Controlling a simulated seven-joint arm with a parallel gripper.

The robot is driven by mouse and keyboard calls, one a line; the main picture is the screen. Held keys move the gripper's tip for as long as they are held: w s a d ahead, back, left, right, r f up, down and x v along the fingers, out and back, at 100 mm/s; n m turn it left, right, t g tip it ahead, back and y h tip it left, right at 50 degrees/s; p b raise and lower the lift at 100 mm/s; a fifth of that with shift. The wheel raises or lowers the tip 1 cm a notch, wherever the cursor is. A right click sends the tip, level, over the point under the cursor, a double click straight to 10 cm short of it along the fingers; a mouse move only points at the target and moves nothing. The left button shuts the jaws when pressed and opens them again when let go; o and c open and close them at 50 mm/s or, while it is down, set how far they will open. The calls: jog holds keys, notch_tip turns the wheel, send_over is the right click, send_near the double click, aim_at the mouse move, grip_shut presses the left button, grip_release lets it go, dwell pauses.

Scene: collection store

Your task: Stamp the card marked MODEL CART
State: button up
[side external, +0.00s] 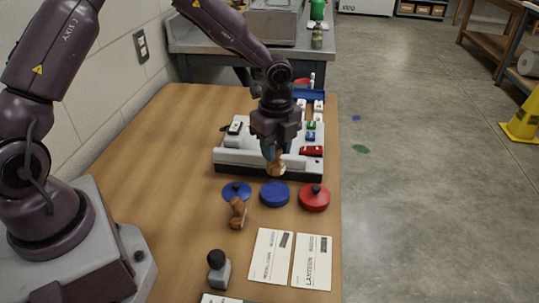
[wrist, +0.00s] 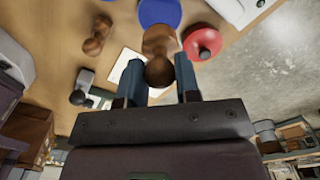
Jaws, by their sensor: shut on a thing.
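My gripper (side external: 275,150) is shut on a wooden-handled stamp (side external: 276,166), which hangs upright above the table by the front of the white organiser. The wrist view shows the stamp (wrist: 158,48) between the two fingers. A flat blue ink pad (side external: 274,195) lies just nearer the camera, below the stamp. Two cards lie at the front: the left card (side external: 270,257) seems to start with MODEL, its small print hard to read; the right card (side external: 312,262) seems to read LANTERN. A third card (side external: 222,299) is cut off by the bottom edge.
A blue knobbed disc (side external: 236,190) and a red knobbed disc (side external: 314,197) flank the pad. Another wooden stamp (side external: 237,212) stands left, and a grey block with a black knob (side external: 218,268) beside the cards. The organiser (side external: 230,157) holds small items. The table's left side is clear.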

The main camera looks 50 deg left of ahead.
aim_at(275, 171)
jog(key=shift+f, duration=2.8)
jog(key=shift+f, duration=0.6)
jog(key=shift+r, duration=0.1)
jog(key=shift+r, duration=3.5)
jog(key=shift+d, duration=0.1)
